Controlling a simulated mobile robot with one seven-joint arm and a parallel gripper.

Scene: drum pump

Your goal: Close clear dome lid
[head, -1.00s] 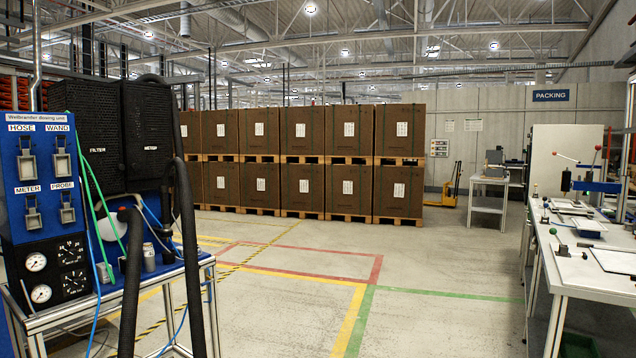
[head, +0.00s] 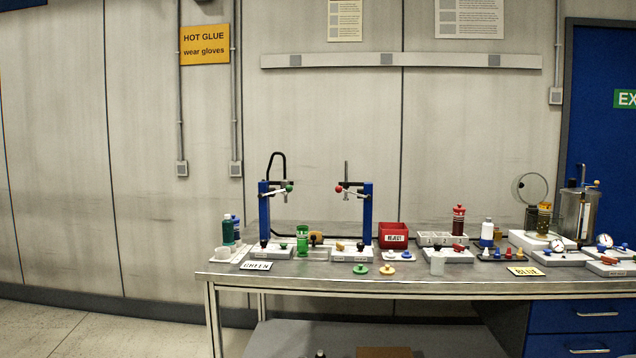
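A round clear lid (head: 526,187) with a dark rim shows at the right of the bench, standing raised and upright. It looks like the clear dome lid, though its curve is hard to make out from here. The hinge between lid and base cannot be made out. My gripper is not in view.
The metal bench (head: 420,285) runs along the wall. Left of the lid are a red-and-black bottle (head: 458,221), a white-and-blue bottle (head: 487,232) and a red bin (head: 393,236). A clear tank (head: 577,214) stands right of it. Floor at the left (head: 90,325) is clear.

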